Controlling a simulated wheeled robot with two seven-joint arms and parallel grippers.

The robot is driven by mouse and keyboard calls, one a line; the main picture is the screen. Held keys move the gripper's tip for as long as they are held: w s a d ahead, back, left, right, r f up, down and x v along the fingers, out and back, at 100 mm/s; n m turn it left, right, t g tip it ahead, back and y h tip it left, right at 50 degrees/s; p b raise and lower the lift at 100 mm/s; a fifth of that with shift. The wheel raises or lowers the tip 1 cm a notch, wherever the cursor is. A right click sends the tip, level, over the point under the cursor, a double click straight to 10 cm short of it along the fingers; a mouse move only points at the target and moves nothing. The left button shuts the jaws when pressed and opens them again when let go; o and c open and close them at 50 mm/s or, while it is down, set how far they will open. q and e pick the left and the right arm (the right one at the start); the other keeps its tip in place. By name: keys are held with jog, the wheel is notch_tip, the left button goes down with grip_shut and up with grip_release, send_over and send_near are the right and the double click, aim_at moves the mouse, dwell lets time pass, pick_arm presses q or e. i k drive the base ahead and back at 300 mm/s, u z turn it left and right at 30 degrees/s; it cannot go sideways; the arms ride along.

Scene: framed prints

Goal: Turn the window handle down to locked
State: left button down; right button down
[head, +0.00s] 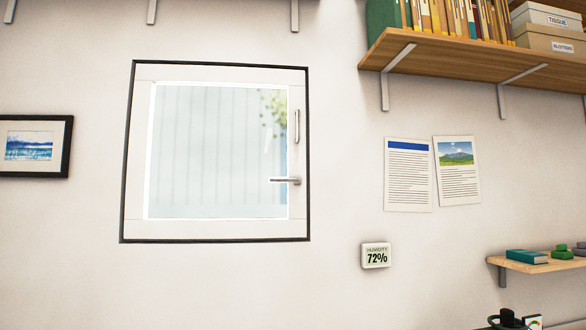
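The window (218,150) is set in the wall left of centre, with a white frame and a dark outer edge. Its sash looks closed. The window handle (285,181) is a grey lever low on the right side of the frame. It lies horizontal, pointing left from its pivot over the edge of the glass. A separate vertical grey bar (297,126) is fixed above it on the same side. Neither of my grippers is in the head view.
A framed print (28,147) hangs at the left. A wooden shelf (450,52) with books and boxes juts out upper right; a smaller shelf (540,264) is lower right. Wall around the handle is clear.

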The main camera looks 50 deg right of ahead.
aim_at(297, 181)
jog(key=z, duration=0.9)
